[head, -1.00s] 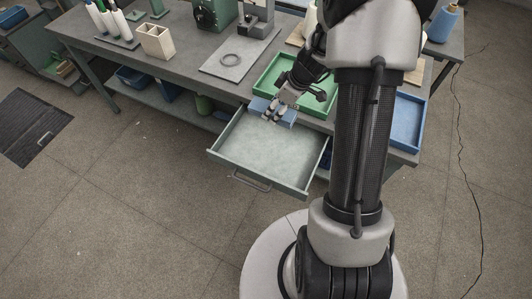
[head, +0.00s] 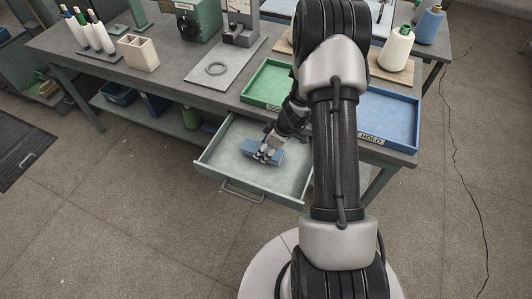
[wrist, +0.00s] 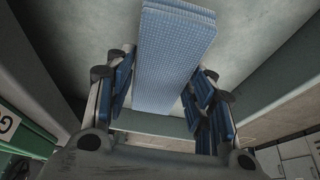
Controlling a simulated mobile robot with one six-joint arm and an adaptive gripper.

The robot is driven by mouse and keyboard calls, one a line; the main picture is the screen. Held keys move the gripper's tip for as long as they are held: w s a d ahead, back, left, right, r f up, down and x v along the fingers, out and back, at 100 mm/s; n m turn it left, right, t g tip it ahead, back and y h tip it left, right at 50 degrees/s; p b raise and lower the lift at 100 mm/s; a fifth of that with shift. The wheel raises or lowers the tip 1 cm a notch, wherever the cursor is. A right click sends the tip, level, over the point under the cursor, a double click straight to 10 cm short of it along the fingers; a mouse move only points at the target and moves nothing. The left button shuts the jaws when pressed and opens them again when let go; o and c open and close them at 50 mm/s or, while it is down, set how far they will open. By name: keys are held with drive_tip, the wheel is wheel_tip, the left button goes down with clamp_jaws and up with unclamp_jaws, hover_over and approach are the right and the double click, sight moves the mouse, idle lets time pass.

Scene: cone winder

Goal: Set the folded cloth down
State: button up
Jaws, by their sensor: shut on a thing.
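The folded cloth is a blue, fine-checked block (wrist: 172,55) between the fingers of my gripper (wrist: 165,100) in the wrist view. In the head view the cloth (head: 276,152) shows beside my gripper (head: 265,154), which is shut on it. Both are inside the outline of the open drawer (head: 222,160), towards its middle. I cannot tell whether the cloth touches the drawer floor. My fingers hide part of the cloth in the head view.
The drawer has low walls and a front handle (head: 242,191). Above it on the bench are a green tray (head: 262,88) and a blue tray labelled HOLD (head: 392,112). The drawer's left part looks bare.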

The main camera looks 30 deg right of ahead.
drive_tip(key=shift+f, duration=0.9)
drive_tip(key=shift+f, duration=0.15)
drive_tip(key=o, duration=1)
drive_tip(key=shift+o, duration=0.2)
